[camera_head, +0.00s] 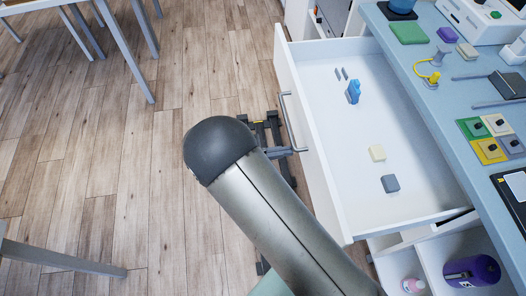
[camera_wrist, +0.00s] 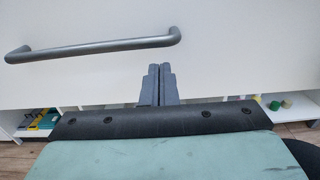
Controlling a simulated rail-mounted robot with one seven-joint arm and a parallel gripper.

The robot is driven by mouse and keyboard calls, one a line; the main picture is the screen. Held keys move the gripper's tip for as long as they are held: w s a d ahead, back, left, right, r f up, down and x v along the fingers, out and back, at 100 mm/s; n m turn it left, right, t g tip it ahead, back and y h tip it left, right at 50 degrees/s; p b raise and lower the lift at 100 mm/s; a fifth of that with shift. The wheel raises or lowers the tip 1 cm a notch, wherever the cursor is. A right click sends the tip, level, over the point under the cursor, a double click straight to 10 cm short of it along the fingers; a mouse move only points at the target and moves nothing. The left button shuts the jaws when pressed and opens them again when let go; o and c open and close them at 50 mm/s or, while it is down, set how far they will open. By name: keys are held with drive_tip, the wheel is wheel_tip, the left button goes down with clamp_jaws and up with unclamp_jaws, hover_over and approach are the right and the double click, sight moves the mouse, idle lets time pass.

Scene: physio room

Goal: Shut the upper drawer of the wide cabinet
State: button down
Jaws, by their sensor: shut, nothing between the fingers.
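The upper drawer (camera_head: 352,212) of the wide cabinet (camera_head: 437,92) stands pulled out in the head view. Its white front (camera_head: 289,72) carries a grey bar handle (camera_head: 291,122). In the wrist view the white drawer front (camera_wrist: 230,45) fills the upper part, with the handle (camera_wrist: 95,48) at the upper left. I cannot tell whether the fingertips touch the front.
Inside the drawer lie a blue item (camera_head: 353,91), a cream block (camera_head: 377,153) and a grey block (camera_head: 390,183). Shelves below hold a purple bottle (camera_head: 472,271) and a pink-white bottle (camera_head: 412,285). A table (camera_head: 75,5) stands at the upper left. The wooden floor left of the drawer is mostly clear.

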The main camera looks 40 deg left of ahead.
drive_tip(key=shift+x, duration=1.55)
drive_tip(key=shift+d, duration=0.1)
drive_tip(key=x, duration=3.1)
drive_tip(key=shift+w+d, duration=0.15)
drive_tip(key=shift+w, duration=0.2)
drive_tip(key=shift+w+d+r, duration=0.15)
drive_tip(key=shift+w+d, duration=0.15)
drive_tip(key=shift+w, duration=0.1)
drive_tip(key=shift+r, duration=0.1)
drive_tip(key=shift+s+a, duration=0.35)
drive_tip(key=v, duration=1.3)
drive_tip(key=shift+s+a+f, duration=0.15)
drive_tip(key=shift+s+f, duration=0.05)
drive_tip(key=shift+s, duration=0.1)
